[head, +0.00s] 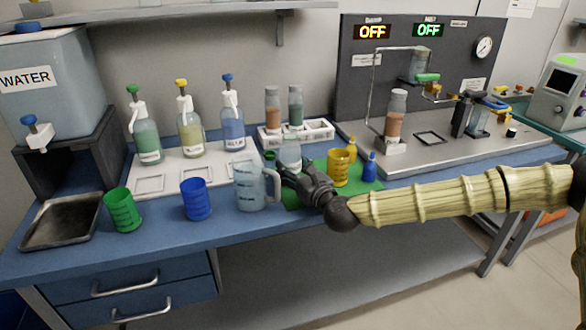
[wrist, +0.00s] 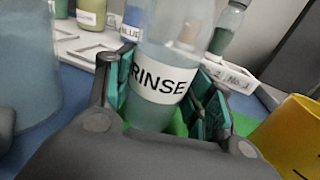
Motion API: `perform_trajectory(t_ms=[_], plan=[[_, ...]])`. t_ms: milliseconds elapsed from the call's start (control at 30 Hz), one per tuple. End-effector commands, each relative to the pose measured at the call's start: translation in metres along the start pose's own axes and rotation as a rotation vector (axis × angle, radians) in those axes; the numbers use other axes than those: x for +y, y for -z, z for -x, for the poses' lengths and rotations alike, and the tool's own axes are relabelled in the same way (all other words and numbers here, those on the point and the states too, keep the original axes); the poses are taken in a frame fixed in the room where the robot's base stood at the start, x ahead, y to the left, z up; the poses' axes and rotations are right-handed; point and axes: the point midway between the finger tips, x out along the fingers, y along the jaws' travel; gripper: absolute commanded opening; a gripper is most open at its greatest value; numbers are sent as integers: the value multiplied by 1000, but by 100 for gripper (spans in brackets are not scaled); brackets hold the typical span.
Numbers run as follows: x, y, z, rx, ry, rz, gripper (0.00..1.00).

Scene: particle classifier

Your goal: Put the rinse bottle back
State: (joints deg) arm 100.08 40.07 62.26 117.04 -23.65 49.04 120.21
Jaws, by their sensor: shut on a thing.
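The rinse bottle (wrist: 155,85) is a clear bottle with a white RINSE label and greenish liquid low inside. It stands upright between the green-lined fingers of my gripper (wrist: 163,105), which is shut on it. In the head view the bottle (head: 290,155) shows above my gripper (head: 285,172), at the back left of the green mat (head: 291,201). My gripper hides its lower part, so I cannot tell whether it rests on the mat or hangs above it.
A clear jug (head: 250,190) stands close left of my gripper. A yellow beaker (head: 339,168) and small blue bottle (head: 370,168) stand right. Behind are a white vial rack (head: 318,130) and a white tray (head: 120,180) with square frames and pump bottles.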

Motion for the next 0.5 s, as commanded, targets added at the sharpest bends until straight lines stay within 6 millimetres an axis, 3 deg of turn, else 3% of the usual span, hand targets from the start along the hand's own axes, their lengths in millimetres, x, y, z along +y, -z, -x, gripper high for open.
perform_trajectory(t_ms=[333,367,467,500], plan=[[0,2,0,-2,0,0,17],[0,2,0,-1,-1,0,55],[0,1,0,-1,-1,0,73],[0,1,0,-1,-1,0,75]])
